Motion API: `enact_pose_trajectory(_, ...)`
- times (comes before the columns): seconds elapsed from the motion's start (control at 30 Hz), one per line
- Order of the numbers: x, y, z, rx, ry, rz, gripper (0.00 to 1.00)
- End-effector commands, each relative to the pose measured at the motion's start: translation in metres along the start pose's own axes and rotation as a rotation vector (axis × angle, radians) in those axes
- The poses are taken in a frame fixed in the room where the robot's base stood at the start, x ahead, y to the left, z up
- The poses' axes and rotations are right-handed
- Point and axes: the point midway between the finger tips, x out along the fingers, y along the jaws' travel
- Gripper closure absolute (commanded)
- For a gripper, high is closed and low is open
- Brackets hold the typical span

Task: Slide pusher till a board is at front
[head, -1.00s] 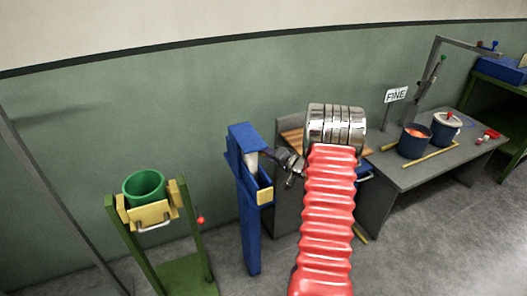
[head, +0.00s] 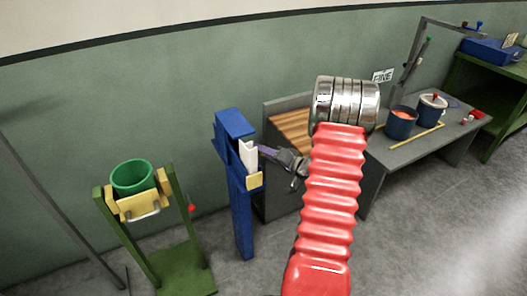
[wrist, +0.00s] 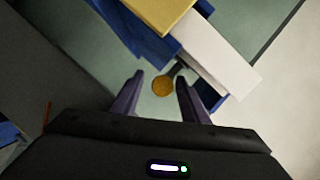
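A blue upright stand (head: 240,205) holds a white angled piece (head: 248,157) in its upper opening, above a yellow block (head: 255,181). I cannot tell whether the white piece is a board or part of the pusher. My gripper (head: 264,153) is at the right side of this opening, fingers pointing left. In the wrist view, my gripper (wrist: 160,77) has its two purple fingers apart. A round brass-coloured knob (wrist: 162,87) shows in the gap between them; contact is not visible. The white piece (wrist: 210,55) and yellow block (wrist: 155,12) lie just beyond the fingertips.
A green stand with a green bucket (head: 133,176) is at the left. Behind my arm is a grey unit with a brown slatted top (head: 293,130). A grey table (head: 410,160) with pots (head: 401,124) stands at the right. Open floor lies in front.

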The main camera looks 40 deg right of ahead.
Motion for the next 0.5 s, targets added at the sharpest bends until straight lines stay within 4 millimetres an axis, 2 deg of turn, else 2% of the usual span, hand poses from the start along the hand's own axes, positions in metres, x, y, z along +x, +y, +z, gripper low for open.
enact_pose_trajectory(0.03, 0.0006, 0.0023, 0.0056, 0.003, -0.01, 0.006, 0.62)
enact_pose_trajectory(0.13, 0.001, 0.0013, 0.0053, 0.002, -0.011, 0.004, 0.55)
enact_pose_trajectory(0.5, 0.0015, -0.0016, 0.0021, -0.002, -0.006, -0.002, 0.55)
